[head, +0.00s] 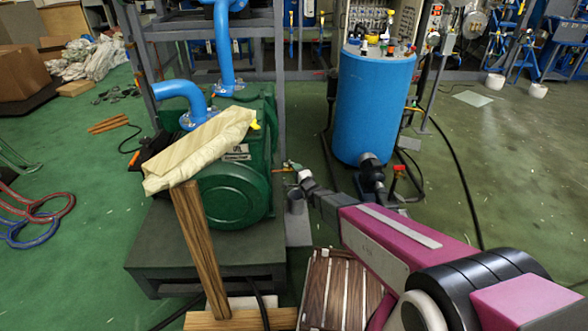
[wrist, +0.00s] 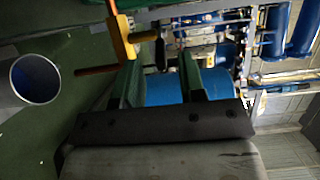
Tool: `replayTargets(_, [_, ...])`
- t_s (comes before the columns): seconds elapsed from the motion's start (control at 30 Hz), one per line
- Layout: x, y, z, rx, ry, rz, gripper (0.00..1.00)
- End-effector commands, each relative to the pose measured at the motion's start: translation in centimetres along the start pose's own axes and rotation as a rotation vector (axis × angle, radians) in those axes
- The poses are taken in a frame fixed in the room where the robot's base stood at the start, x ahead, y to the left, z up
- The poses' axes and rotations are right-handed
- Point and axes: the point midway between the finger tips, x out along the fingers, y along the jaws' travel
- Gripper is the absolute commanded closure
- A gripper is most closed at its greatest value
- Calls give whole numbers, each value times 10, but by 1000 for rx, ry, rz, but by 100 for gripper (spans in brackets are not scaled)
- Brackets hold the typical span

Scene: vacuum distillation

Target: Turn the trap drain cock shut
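In the wrist view, a small cock with a yellow body (wrist: 122,38) and an orange bar shows just beyond the left fingertip; I take it for the trap drain cock. Contact with the cock cannot be told. A grey, open-topped vessel (wrist: 36,78) stands near the cock.
A blue tank (head: 373,105) stands behind my arm, with a red-handled valve (head: 398,170) at its lower right. The green pump (head: 232,195) sits on a dark plinth (head: 205,250). A wooden post (head: 203,245) stands in front. Green floor is open at right.

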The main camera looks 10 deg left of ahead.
Motion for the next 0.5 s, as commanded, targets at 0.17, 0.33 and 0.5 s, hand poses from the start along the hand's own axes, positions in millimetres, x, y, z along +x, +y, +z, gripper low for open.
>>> replayTargets(0.17, [-39,-2,0,0,1,1,63])
replayTargets(0.33, [-64,-1,0,-1,0,1,63])
replayTargets(0.5, [-72,0,0,-1,0,0,63])
